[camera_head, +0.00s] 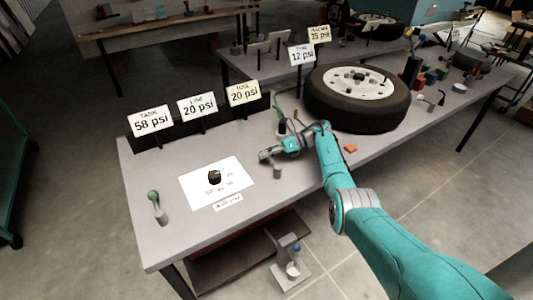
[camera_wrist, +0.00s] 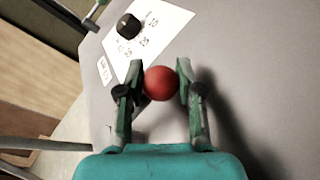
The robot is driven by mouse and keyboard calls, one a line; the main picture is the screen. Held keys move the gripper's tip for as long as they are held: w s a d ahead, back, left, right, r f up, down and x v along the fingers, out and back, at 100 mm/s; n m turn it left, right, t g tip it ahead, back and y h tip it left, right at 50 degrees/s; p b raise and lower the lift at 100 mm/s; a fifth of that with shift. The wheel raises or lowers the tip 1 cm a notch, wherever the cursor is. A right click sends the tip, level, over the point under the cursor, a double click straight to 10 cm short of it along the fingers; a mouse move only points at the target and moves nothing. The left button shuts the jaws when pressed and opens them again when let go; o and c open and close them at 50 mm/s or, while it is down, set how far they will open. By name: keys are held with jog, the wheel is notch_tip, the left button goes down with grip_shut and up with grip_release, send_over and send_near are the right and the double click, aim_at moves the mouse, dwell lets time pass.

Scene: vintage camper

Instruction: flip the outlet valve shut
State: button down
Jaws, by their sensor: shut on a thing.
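A red ball knob (camera_wrist: 160,83) sits between the two fingers of my gripper (camera_head: 266,154) in the wrist view. A lever with a green ball knob (camera_head: 153,194) stands at the bench's left end. No label naming the outlet valve can be read in either view.
A black dial (camera_head: 214,177) sits on a white card (camera_head: 232,184) left of my gripper. Signs reading 58, 20 and 20 psi line the back edge. A tire (camera_head: 358,97) and an orange block (camera_head: 350,149) lie to the right.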

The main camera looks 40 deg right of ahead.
jog(key=shift+s+a+f, duration=0.1)
jog(key=shift+s+f, duration=0.05)
jog(key=shift+f, duration=0.1)
jog(key=c, duration=0.7)
grip_release()
jog(key=shift+c, duration=0.2)
jog(key=shift+r, duration=0.1)
jog(key=shift+d+r, duration=0.1)
jog(key=shift+d, duration=0.1)
jog(key=v, duration=1.1)
jog(key=shift+s+d, duration=0.1)
jog(key=shift+d, duration=0.1)
jog(key=shift+d, duration=0.1)
